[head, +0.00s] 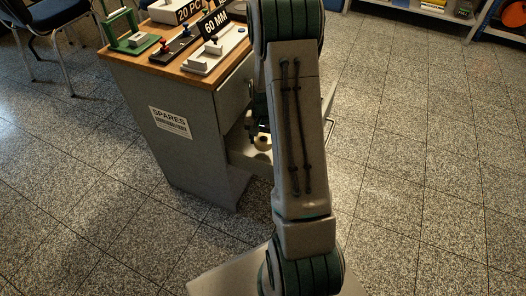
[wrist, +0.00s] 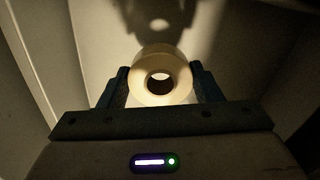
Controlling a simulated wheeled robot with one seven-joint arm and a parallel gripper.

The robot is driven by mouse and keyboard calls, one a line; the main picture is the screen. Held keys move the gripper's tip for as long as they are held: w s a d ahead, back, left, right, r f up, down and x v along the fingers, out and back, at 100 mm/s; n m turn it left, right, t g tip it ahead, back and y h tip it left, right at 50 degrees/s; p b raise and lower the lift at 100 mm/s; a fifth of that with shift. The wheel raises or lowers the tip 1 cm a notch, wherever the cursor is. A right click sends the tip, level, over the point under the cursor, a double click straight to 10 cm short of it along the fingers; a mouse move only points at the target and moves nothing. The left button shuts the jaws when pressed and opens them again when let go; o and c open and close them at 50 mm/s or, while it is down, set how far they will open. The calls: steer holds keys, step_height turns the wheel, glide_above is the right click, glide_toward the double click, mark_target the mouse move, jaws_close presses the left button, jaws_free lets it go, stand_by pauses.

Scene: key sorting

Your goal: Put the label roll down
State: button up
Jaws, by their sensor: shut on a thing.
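The label roll, a cream ring with a dark round hole, sits between the two dark fingers of my gripper (wrist: 161,72) in the wrist view. The fingers press on its left and right sides. The roll (wrist: 161,99) throws a shadow, with that of the fingers, on a pale surface beyond. In the head view the roll (head: 262,143) shows small and pale beside my arm, at the open drawer (head: 240,153) of the grey cabinet. My arm hides much of the drawer and most of the gripper. I cannot tell whether the roll touches the drawer floor.
The cabinet (head: 186,165) carries a "SPARES" label (head: 170,122). On its wooden top (head: 150,67) stand a green stand (head: 133,42), a dark tray and a white "60 MM" tray (head: 217,62). A chair (head: 55,18) is at upper left. Shelves line the upper right. The tiled floor at right is clear.

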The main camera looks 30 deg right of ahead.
mark_target(263, 155)
steer(key=shift+f+b, duration=0.8)
steer(key=shift+f, duration=1.75)
steer(key=shift+f, duration=0.1)
steer(key=shift+f, duration=0.15)
steer(key=o, duration=1)
steer(key=shift+c, duration=0.2)
step_height(263, 155, up, 12)
steer(key=r+p, duration=0.1)
steer(key=p, duration=0.3)
steer(key=s+a+r+n, duration=0.4)
steer(key=s+a+r, duration=0.3)
steer(key=s+r, duration=0.1)
steer(key=s+a+r+n+t, duration=0.1)
steer(key=s+a+r+n, duration=0.3)
steer(key=s+a+r, duration=0.3)
steer(key=s+a, duration=0.1)
steer(key=s, duration=0.3)
steer(key=shift+s+a+r, duration=0.2)
steer(key=shift+s+r, duration=0.05)
steer(key=shift+r, duration=0.1)
